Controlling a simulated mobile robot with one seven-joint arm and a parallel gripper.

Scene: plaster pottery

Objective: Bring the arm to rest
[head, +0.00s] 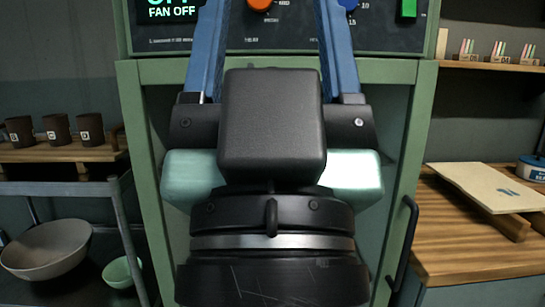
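My gripper (268,30) is in the middle of the head view, in front of a green cabinet (160,74). Its two blue fingers stand wide apart and point up toward the control panel (290,40). The finger ends run past the top edge of the picture. Nothing shows held between the visible parts of the fingers. My dark wrist covers much of the cabinet front. I cannot tell whether the fingers touch the panel.
The panel has a display (171,10), an orange knob (260,4) and a green switch (408,9). A shelf at left holds dark cups (57,130), with bowls (47,249) below. A wooden bench (470,240) at right carries a board (487,187). A black handle (403,240) sticks out from the cabinet.

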